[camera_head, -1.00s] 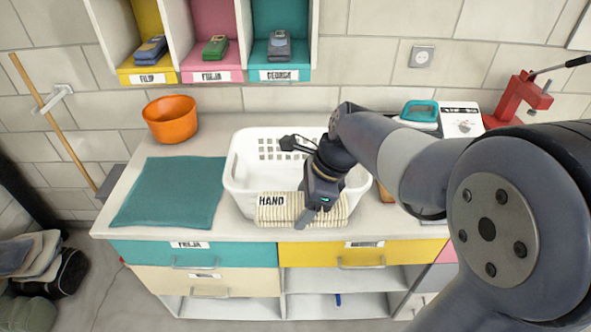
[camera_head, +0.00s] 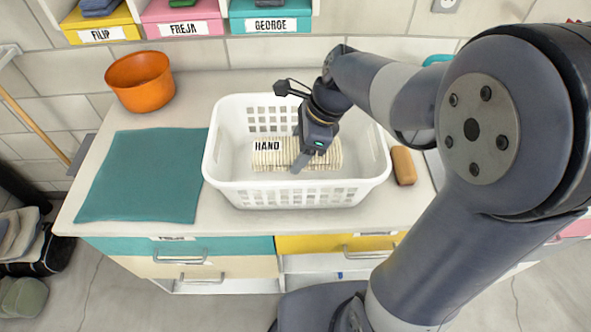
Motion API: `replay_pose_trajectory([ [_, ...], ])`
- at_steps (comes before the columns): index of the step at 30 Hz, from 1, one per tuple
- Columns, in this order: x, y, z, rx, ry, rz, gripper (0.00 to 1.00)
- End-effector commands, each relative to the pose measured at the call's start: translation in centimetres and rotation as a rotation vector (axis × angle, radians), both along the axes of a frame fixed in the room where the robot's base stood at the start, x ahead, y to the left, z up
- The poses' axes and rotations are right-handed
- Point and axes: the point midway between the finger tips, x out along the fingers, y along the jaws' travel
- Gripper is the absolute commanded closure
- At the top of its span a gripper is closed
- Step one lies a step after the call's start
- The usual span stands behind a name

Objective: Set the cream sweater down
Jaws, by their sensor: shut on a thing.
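The cream sweater (camera_head: 322,156) is a folded, ribbed bundle with a white tag reading HAND at its left end. In the head view it appears inside the opening of the white laundry basket (camera_head: 295,197), behind the front rim. My gripper (camera_head: 300,162) points down over the sweater and is shut on it. One dark finger shows in front of the sweater; the other is hidden. I cannot tell whether the sweater touches the basket floor.
A teal mat (camera_head: 143,175) lies flat left of the basket, with an orange bowl (camera_head: 140,82) behind it. A brown block (camera_head: 403,165) lies close to the basket's right side. Labelled cubbies hang above the counter's back. Drawers are below the counter.

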Motion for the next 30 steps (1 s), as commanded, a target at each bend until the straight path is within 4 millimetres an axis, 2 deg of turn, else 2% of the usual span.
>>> replay_pose_trajectory([
  [9, -0.1, 0.0, -5.2, 0.000, 0.005, -0.001, 0.75],
  [17, 0.0, 0.0, -7.5, 0.000, 0.002, 0.000, 0.75],
  [22, -0.1, 0.0, -9.9, 0.000, 0.004, 0.000, 0.75],
  [24, 0.0, 0.0, -10.5, 0.000, 0.001, -0.001, 0.75],
  [30, 0.0, 0.0, -10.4, 0.001, -0.001, 0.000, 0.75],
])
